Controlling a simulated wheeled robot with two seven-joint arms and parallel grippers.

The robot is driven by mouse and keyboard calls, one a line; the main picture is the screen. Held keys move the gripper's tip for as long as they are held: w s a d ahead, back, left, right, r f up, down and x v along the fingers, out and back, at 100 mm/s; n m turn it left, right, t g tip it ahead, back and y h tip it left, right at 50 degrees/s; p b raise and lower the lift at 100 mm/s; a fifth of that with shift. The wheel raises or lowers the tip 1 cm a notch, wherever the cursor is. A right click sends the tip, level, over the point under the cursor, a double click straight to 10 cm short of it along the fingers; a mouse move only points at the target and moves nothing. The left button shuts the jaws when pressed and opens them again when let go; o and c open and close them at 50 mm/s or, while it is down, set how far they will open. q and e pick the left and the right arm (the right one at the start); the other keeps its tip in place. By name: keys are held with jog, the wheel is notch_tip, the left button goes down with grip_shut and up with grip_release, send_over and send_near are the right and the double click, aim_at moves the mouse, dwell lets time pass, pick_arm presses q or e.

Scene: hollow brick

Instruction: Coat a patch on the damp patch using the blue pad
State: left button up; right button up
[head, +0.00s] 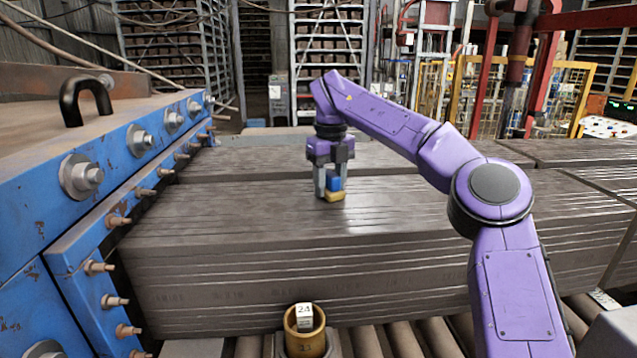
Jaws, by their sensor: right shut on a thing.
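My right gripper (332,188) reaches in from the right and points down over the grey brick slab (230,205). It is shut on the blue pad (334,183), which has a blue upper part and a yellow lower part. The yellow underside is at the slab's top face and seems to touch it, though a small gap cannot be ruled out. The gripper's fingers hide part of the pad. I cannot pick out a distinct damp patch on the streaked grey top; the pad may cover it. My left gripper is not in view.
A blue bolted machine (120,150) with protruding pins borders the slab on the left. A tan cup (305,342) holding a white block marked 24 (304,316) stands in front, by the rollers (405,340). More slabs lie behind and right. The slab top around the pad is clear.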

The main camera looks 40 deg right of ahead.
aim_at(298, 192)
jog(key=shift+s+d, duration=1.2)
jog(key=shift+d, duration=0.75)
jog(key=shift+s+d, duration=1.15)
jog(key=shift+d, duration=0.85)
jog(key=shift+s+d, duration=1.2)
jog(key=shift+d, duration=0.75)
jog(key=shift+w+d, duration=0.5)
jog(key=shift+w, duration=0.45)
jog(key=shift+w+a, duration=1.75)
jog(key=shift+a, duration=1.2)
jog(key=shift+w+a, duration=1.8)
jog(key=shift+a, duration=1.15)
jog(key=shift+w+a, duration=1.75)
jog(key=shift+a, duration=1.2)
notch_tip(298, 192, up, 2)
jog(key=shift+d+r, duration=0.1)
jog(key=shift+d, duration=0.05)
jog(key=shift+a+r, duration=0.25)
jog(key=shift+r, duration=0.1)
